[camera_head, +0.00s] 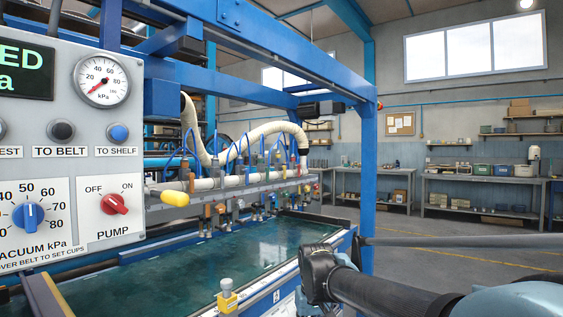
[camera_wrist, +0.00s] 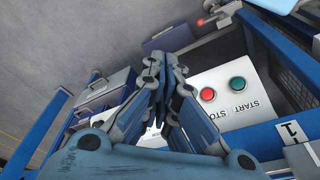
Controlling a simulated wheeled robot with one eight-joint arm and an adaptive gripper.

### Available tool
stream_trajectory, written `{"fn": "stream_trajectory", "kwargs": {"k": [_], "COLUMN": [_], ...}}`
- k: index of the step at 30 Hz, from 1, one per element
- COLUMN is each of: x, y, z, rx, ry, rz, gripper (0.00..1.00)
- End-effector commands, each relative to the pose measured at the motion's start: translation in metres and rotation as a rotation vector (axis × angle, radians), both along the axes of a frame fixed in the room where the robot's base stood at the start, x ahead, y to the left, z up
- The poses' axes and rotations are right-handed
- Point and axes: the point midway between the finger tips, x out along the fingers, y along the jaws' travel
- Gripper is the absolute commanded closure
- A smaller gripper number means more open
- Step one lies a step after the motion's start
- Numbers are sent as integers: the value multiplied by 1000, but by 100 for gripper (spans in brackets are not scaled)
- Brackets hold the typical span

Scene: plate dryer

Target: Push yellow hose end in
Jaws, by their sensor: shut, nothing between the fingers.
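The yellow hose end (camera_head: 175,198) sticks out at the left end of the long grey cup bar (camera_head: 230,192), beside the control panel. It lies nearly level, and whether it is seated cannot be told from here. The wrist view does not show it. My gripper (camera_wrist: 165,66) is shut and empty in the wrist view. Its fingers are close together in front of a white START/STOP box, well apart from the hose end. The fingertips do not show clearly in the head view.
The control panel (camera_head: 60,150) stands at the left, close to the hose end. The green belt (camera_head: 200,262) runs under the bar. The START/STOP box (camera_wrist: 225,92) lies beyond my fingers. A blue post (camera_head: 368,150) rises at the right.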

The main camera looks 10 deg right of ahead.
Motion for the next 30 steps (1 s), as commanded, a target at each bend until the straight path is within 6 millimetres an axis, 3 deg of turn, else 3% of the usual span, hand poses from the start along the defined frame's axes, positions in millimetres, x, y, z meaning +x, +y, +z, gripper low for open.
{"fn": "stream_trajectory", "kwargs": {"k": [12, 14, 16, 20, 30], "x": [0, -5, 3, 42, 177], "y": [0, 0, -1, -3, -13], "z": [0, 8, 21, 70, 247], "rx": [0, 0, 0, 1, 39], "ry": [0, -15, -29, -76, -273], "rz": [0, -5, -21, -85, -320], "gripper": [100, 100, 100, 100, 100]}}
